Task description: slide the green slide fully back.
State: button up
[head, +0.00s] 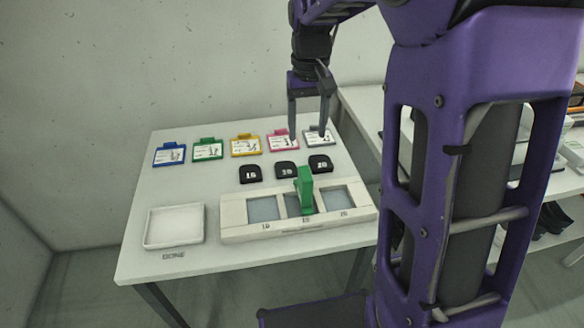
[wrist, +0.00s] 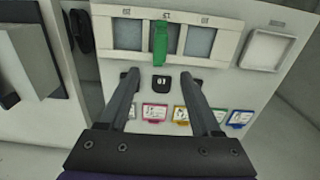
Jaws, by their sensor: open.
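Several coloured cards, including a blue one (head: 169,155) and a pink one (head: 282,141), lie in a row at the back. Black numbered blocks (head: 250,174) sit between cards and frame. An empty white tray (head: 149,239) is at the left. A white shelf (head: 362,113) stands at the right.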

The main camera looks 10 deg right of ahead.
aim_at(305, 185)
notch_tip(305, 185, down, 18)
jog(key=shift+s+r+b, duration=0.15)
jog(key=shift+r+b, duration=0.1)
jog(key=shift+b, duration=0.8)
grip_shut()
dwell(0.8)
